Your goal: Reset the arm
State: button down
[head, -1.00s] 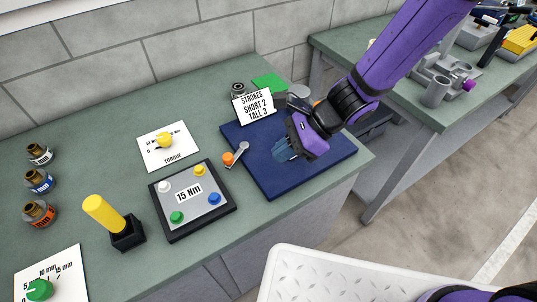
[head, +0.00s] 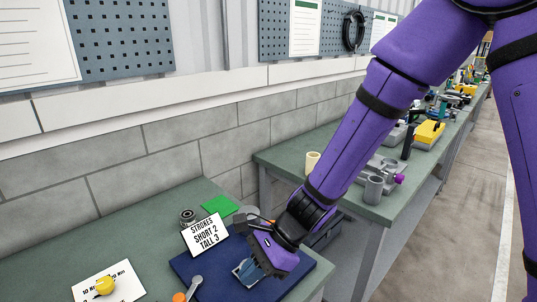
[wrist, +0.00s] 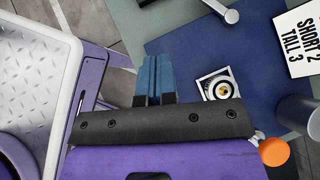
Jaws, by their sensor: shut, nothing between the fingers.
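My purple gripper (head: 247,271) hangs over the dark blue mat (head: 205,270) on the green bench in the head view. Its blue fingers are together and hold nothing. In the wrist view the closed fingers (wrist: 155,78) point across the mat (wrist: 190,38). A small white square plate with a round centre (wrist: 220,86) lies on the mat beside the fingers, apart from them in the picture. My arm reaches down from the upper right of the head view.
A strokes sign (head: 204,235) stands behind the gripper. A metal lever (head: 194,287), a green pad (head: 218,205) and a card with a yellow knob (head: 105,286) are nearby. A second bench (head: 400,207) with fixtures stands to the right. In the wrist view a grey cylinder (wrist: 300,112) and orange disc (wrist: 275,152) are close.

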jog(key=s+d+r+n+t+h, duration=0.1)
jog(key=d+r+n+t+h, duration=0.3)
jog(key=d+r, duration=0.7)
jog(key=s+d+r+n+t+h, duration=0.1)
jog(key=d+r+n+t, duration=0.1)
jog(key=d+r+n, duration=0.9)
jog(key=s+d+r+m+t+h, duration=0.1)
jog(key=s+d, duration=0.2)
jog(key=d, duration=0.3)
jog(key=s+d+r+m+t+h, duration=0.2)
jog(key=s+d, duration=0.1)
jog(key=d, duration=0.3)
jog(key=shift+d, duration=0.4)
